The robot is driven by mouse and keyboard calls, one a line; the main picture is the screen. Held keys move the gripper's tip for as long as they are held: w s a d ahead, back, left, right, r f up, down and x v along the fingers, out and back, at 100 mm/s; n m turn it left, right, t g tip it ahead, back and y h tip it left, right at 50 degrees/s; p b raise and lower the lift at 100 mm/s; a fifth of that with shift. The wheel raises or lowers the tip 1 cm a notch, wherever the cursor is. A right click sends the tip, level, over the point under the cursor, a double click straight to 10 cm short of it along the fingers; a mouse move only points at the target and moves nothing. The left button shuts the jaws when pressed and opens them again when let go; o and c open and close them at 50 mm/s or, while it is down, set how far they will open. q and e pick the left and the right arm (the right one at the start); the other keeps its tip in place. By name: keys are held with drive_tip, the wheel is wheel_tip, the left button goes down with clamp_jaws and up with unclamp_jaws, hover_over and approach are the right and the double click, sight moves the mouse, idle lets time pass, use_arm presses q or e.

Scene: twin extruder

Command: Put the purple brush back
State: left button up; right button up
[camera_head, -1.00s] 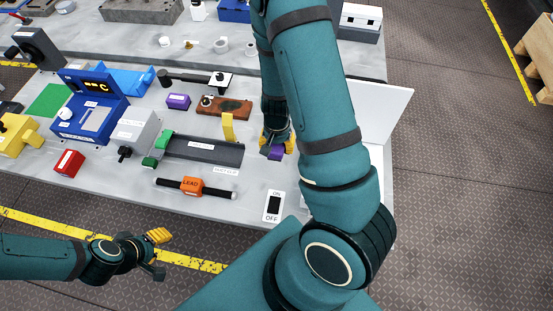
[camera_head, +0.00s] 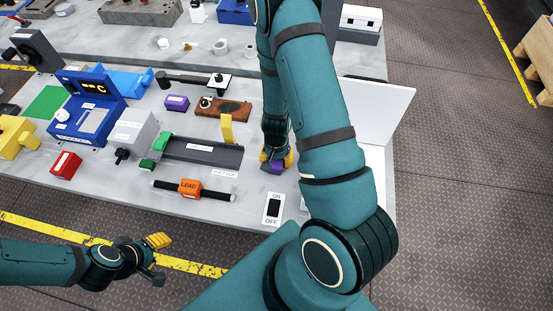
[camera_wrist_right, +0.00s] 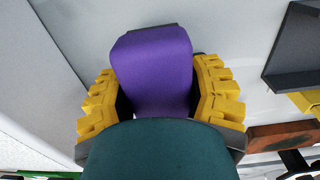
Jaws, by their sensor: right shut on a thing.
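The purple brush (camera_wrist_right: 152,70) is between the yellow fingers of my right gripper (camera_wrist_right: 160,98) in the right wrist view, and the gripper is shut on it. In the head view, the brush (camera_head: 274,168) shows as a small purple patch at my right gripper (camera_head: 277,160), low over the table's right part. My wrist hides part of it, and I cannot tell whether it touches the table. My left gripper (camera_head: 156,258) is open and empty, in front of the table's front edge.
A grey tray labelled "switch" (camera_head: 205,150) and a yellow upright piece (camera_head: 227,128) stand left of my right gripper. An orange "LEAD" piece (camera_head: 190,188) on a black bar and an ON/OFF switch (camera_head: 273,208) lie nearer. A labelled purple block (camera_head: 177,103) stands farther back.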

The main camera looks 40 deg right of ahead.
drive_tip(key=shift+f, duration=0.35)
drive_tip(key=o, duration=1.3)
drive_tip(key=shift+c, duration=0.2)
drive_tip(key=shift+r, duration=0.1)
